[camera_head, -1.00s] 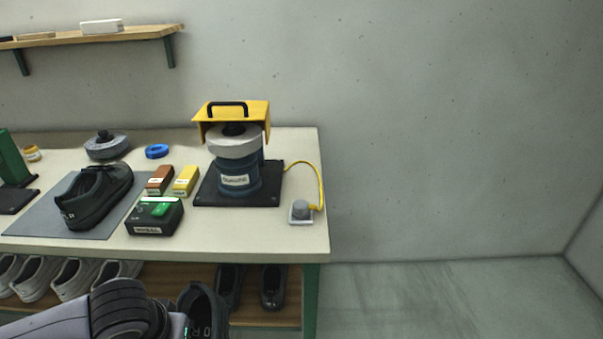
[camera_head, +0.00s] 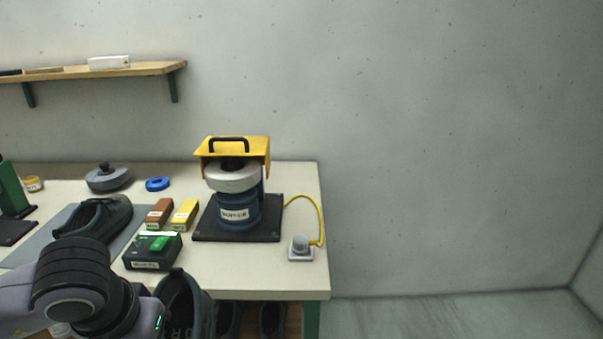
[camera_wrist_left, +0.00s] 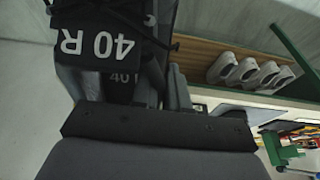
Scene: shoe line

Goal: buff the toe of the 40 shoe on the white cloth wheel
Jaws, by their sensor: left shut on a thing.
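My left gripper (camera_wrist_left: 140,100) is shut on a dark shoe marked 40 R (camera_wrist_left: 97,45), which fills the upper left of the left wrist view. In the head view this shoe (camera_head: 184,300) is at the bottom, in front of the bench's front edge, with its opening facing up; its toe is not clear. The white cloth wheel (camera_head: 232,177) lies flat on a blue motor labelled BUFFER (camera_head: 236,213), under a yellow guard (camera_head: 232,146). The held shoe is apart from the wheel. My right gripper is in neither view.
A black control box (camera_head: 152,251) with a green switch stands at the bench front, near brown (camera_head: 159,212) and yellow (camera_head: 185,214) bars. Another dark shoe (camera_head: 105,213) lies on a grey mat. A grey button box (camera_head: 301,248) is right of the buffer. White shoes (camera_wrist_left: 245,72) stand below.

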